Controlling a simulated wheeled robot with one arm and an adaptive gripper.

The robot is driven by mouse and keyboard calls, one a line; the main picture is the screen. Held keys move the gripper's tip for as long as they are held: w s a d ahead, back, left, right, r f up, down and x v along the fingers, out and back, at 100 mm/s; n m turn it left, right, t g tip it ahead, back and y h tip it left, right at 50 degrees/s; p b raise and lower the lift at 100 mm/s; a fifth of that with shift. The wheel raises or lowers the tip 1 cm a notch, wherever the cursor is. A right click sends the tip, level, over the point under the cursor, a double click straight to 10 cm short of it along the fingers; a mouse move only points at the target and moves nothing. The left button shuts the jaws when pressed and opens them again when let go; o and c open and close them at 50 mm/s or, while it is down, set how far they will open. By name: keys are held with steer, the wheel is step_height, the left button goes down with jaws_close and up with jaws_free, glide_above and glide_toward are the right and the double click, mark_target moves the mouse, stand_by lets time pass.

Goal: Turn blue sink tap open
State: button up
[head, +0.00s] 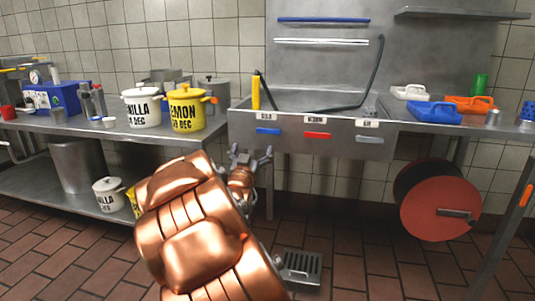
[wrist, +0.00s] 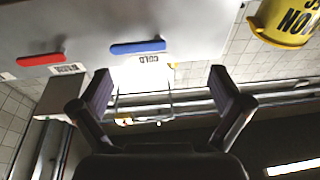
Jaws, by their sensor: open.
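The blue sink tap is a flat blue lever (head: 268,131) on the front panel of the steel sink (head: 330,142), at the left end under a small white label. In the wrist view, which looks upside down, the blue lever (wrist: 137,47) lies ahead of the fingers, nearer the left one, beside a label reading COLD. My gripper (head: 243,154) is below and left of the lever in the head view. In the wrist view my gripper (wrist: 160,82) has its two dark fingers wide apart with nothing between them. It appears apart from the lever.
A red lever (head: 317,135) and a grey lever (head: 368,139) sit right of the blue one. A yellow lemon bucket (head: 187,110) and a white vanilla bucket (head: 141,108) stand on the left counter. A red hose reel (head: 438,205) hangs below the sink's right side.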

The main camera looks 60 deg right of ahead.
mark_target(268, 132)
steer(key=shift+d+r+m+g+h+b, duration=0.15)
steer(key=shift+d+r+h+b, duration=0.4)
steer(key=shift+d, duration=0.85)
steer(key=shift+d+r+m+g+h+b, duration=0.1)
steer(key=shift+d+r+b, duration=0.15)
steer(key=shift+d+b, duration=0.85)
steer(key=shift+d+r+m+g+h+b, duration=0.15)
steer(key=shift+d+r+h+b, duration=0.2)
steer(key=shift+d, duration=1.4)
steer(key=shift+r, duration=0.1)
steer(key=c, duration=1.4)
